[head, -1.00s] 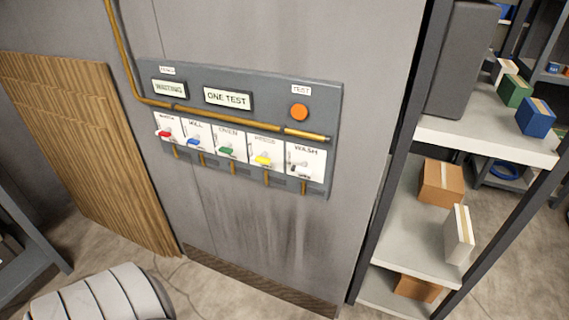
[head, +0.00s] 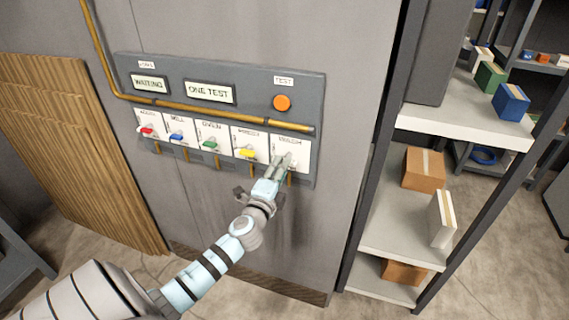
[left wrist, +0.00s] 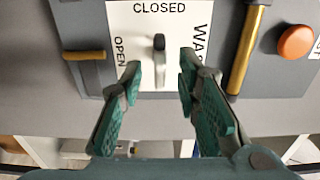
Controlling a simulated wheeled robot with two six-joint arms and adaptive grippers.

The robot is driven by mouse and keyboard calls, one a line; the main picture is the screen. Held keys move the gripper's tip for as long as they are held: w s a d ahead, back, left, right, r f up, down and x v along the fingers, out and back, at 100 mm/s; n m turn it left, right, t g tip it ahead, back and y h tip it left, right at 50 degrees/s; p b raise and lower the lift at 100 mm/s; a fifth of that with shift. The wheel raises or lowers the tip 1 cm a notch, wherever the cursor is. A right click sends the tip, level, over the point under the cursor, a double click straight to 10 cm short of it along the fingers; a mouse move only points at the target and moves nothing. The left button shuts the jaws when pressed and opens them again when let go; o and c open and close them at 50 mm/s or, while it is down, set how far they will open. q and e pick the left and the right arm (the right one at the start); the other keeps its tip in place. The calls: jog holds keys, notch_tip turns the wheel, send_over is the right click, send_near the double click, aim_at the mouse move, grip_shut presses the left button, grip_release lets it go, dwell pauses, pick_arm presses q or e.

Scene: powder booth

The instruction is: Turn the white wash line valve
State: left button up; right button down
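The white wash line valve (left wrist: 159,44) shows in the left wrist view as a small lever on a white plate (left wrist: 120,15) marked CLOSED, OPEN and WASH. The lever points along the plate toward the CLOSED mark. My left gripper (left wrist: 160,72) is open, with one green-padded finger on each side of the lever's line; no contact is visible. In the head view my left gripper (head: 279,170) is in front of the rightmost plate (head: 302,149) and hides most of its lever. My right gripper is not in view.
The grey panel (head: 318,100) also carries red (head: 147,131), blue (head: 177,135), green (head: 210,142) and yellow (head: 245,153) levers. An orange button (head: 282,102) and signs reading WAITING (head: 149,84) and ONE TEST (head: 208,91) are above. A shelf (head: 400,240) with boxes stands at right.

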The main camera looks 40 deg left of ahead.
pick_arm(q)
jog(key=x, duration=0.3)
jog(key=shift+c, duration=0.6)
grip_shut()
